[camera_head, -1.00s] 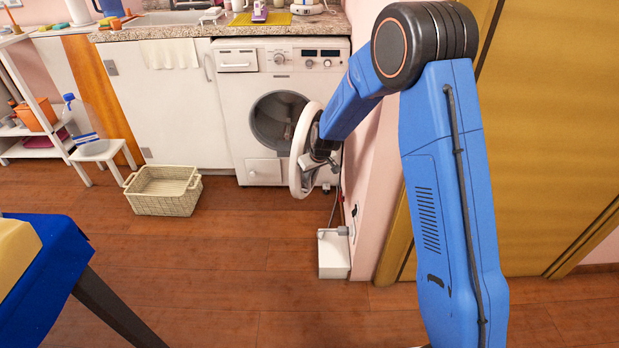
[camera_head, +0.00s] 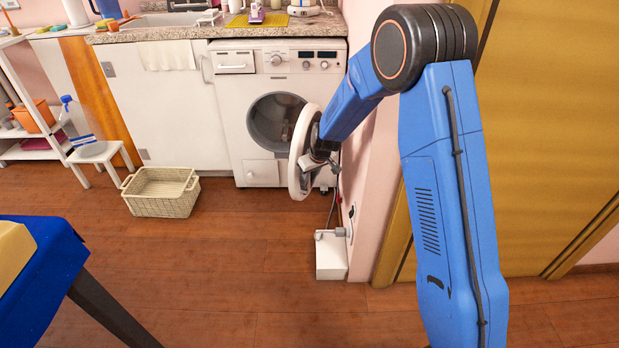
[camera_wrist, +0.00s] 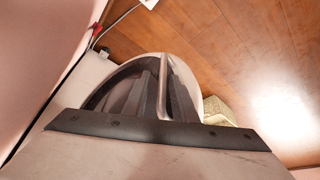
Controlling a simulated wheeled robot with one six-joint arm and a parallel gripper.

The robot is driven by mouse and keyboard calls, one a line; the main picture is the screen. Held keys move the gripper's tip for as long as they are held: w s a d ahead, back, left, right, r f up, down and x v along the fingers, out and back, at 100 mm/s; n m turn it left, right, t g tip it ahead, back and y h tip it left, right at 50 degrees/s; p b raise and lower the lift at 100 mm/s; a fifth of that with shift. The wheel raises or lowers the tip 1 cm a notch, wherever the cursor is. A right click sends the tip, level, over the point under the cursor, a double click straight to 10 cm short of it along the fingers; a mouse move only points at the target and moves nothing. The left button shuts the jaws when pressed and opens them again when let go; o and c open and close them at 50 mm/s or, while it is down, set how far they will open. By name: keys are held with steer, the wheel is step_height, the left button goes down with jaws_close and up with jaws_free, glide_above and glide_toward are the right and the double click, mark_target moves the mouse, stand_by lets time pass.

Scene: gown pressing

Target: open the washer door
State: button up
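The washer (camera_head: 285,105) is a white front-loader under the counter. Its round white-rimmed door (camera_head: 293,165) stands swung out toward the right, well clear of the front, and the dark drum opening (camera_head: 275,122) shows. My gripper (camera_head: 325,168) is at the door's right side, at the rim, partly hidden by the door and my wrist. In the wrist view, the dark fingers (camera_wrist: 160,95) lie against the pale door (camera_wrist: 192,78). Whether they are closed on its rim is unclear.
A pink wall (camera_head: 375,190) stands close to the right of my gripper. A small white box (camera_head: 331,257) sits on the floor below it. A wicker basket (camera_head: 160,194) stands left of the washer. The wooden floor (camera_head: 230,265) in front is clear.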

steer(key=v, duration=1.7)
steer(key=shift+r, duration=0.15)
steer(key=shift+d, duration=0.1)
